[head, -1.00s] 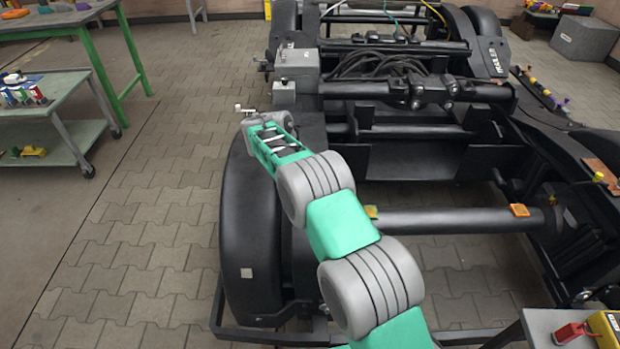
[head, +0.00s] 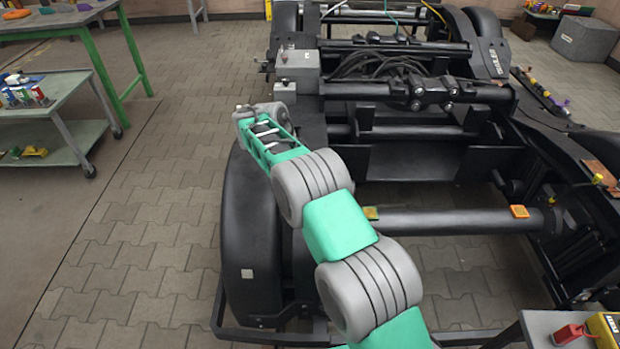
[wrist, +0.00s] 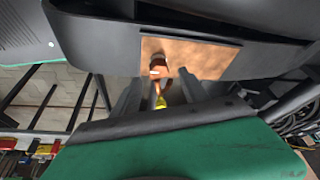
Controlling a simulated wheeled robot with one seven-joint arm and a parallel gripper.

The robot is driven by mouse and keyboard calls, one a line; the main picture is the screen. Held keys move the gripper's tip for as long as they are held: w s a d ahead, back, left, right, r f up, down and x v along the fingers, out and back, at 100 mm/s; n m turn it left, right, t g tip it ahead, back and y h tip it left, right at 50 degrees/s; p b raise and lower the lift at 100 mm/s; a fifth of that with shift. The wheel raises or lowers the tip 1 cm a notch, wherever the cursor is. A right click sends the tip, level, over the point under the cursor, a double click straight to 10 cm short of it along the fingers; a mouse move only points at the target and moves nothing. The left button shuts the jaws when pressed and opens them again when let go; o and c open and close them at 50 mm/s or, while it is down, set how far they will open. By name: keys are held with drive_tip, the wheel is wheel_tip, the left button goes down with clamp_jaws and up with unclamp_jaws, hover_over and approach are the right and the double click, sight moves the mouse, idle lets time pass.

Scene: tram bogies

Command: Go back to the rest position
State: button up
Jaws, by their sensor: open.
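My arm reaches out over the left side frame of the black bogie (head: 395,160). My gripper is at its far end; in the head view its fingers cannot be made out. The wrist view shows my gripper (wrist: 158,92) with two grey fingers apart. A small orange and yellow fitting with a dark part (wrist: 158,72) shows in line with the gap between them, in front of a copper-brown plate (wrist: 195,55) on a black part. Whether the fingers touch the fitting cannot be told. No marker of a rest position is in view.
A green-grey cart (head: 60,130) and a green-legged table (head: 75,22) stand at the left. Paved floor (head: 150,220) between them and the bogie is clear. A grey surface (head: 540,325) with a red item and a yellow item is at the lower right.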

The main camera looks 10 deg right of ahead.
drive_tip(key=shift+p+v, duration=0.4)
drive_tip(key=shift+v, duration=1.5)
drive_tip(key=s+d+r+n+t+y+p, duration=0.1)
drive_tip(key=s+d+r+n+p, duration=0.25)
drive_tip(key=s+r, duration=0.5)
drive_tip(key=s+d+r+n+t+y+p, duration=0.15)
drive_tip(key=s+r+n, duration=0.35)
drive_tip(key=r, duration=0.6)
drive_tip(key=s+a+n+y+p, duration=0.1)
drive_tip(key=s+n+p, duration=0.3)
drive_tip(key=s, duration=1.5)
drive_tip(key=n+y, duration=0.1)
drive_tip(key=n, duration=0.2)
drive_tip(key=shift+s+a+n+p, duration=0.15)
drive_tip(key=shift+a+n+p, duration=0.15)
drive_tip(key=shift+n+p, duration=0.05)
drive_tip(key=shift+r, duration=0.15)
